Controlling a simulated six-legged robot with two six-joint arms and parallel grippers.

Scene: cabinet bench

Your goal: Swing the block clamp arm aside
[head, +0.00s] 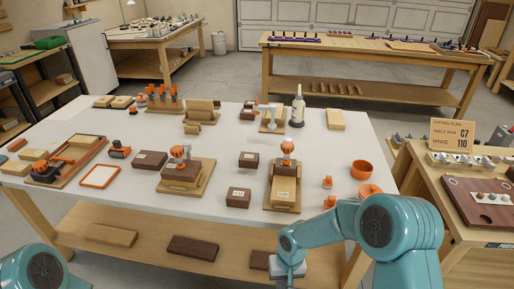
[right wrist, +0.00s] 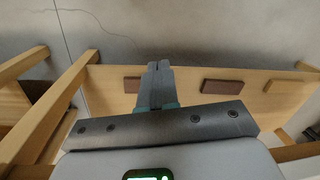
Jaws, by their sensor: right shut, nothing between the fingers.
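Two clamp fixtures stand on the white-topped bench; I cannot tell for sure which one is the block clamp. At centre-left, a clamp with an orange top (head: 180,151) sits over a dark brown block (head: 182,171) on a wooden base (head: 203,186). Right of it, another orange-topped clamp (head: 287,147) stands at the back of a wooden board (head: 284,201). My right gripper (head: 287,275) is low at the bench's front edge, apart from both clamps. In the right wrist view its fingers (right wrist: 159,67) are together and empty. My left gripper is out of view.
Loose brown blocks (head: 239,197) lie between and around the fixtures. The lower shelf (head: 140,247) holds several blocks.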

